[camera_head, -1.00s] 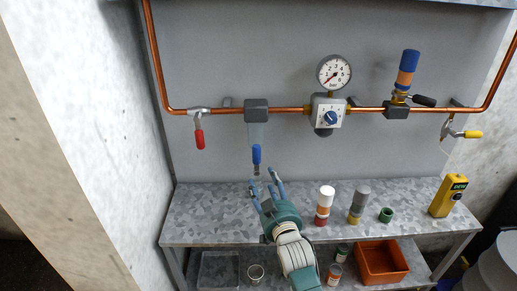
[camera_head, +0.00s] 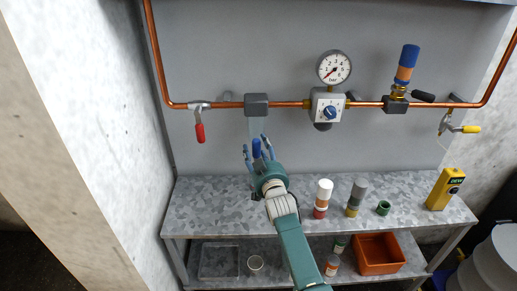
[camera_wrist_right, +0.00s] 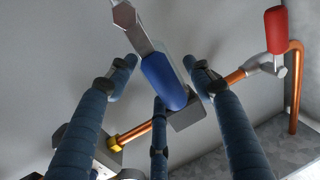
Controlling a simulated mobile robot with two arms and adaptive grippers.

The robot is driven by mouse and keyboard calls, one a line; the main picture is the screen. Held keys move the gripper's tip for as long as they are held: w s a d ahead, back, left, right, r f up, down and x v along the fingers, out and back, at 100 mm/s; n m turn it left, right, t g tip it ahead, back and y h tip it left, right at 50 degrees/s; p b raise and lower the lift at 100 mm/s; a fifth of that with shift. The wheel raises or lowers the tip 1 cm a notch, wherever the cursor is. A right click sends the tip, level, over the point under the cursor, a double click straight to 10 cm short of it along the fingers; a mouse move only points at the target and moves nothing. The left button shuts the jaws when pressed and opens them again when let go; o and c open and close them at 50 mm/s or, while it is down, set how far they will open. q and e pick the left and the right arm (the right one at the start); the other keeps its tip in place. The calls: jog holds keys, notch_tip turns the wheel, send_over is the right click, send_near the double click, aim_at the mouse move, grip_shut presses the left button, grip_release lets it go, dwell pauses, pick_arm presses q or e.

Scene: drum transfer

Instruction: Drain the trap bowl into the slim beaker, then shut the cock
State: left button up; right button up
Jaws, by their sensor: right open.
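The trap is a dark block (camera_head: 256,105) on the copper pipe, with a pale translucent bowl (camera_head: 257,129) below it. The blue cock handle (camera_head: 256,148) is under the bowl. In the right wrist view the handle (camera_wrist_right: 165,82) hangs from a metal lever, between my spread fingers. My right gripper (camera_head: 257,146) is open around the handle, with gaps on both sides; it also shows in the wrist view (camera_wrist_right: 165,75). A small cup (camera_head: 255,262) stands on the lower shelf; I cannot tell if it is the slim beaker. My left gripper is not in view.
A red-handled valve (camera_head: 200,130) is left of the trap, a regulator (camera_head: 328,105) and gauge right. Several bottles, including a white-capped one (camera_head: 323,195), and a yellow device (camera_head: 445,188) stand on the upper shelf. An orange bin (camera_head: 377,252) and clear tray (camera_head: 218,262) sit below.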

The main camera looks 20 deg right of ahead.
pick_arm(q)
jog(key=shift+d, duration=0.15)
pick_arm(e)
grip_shut()
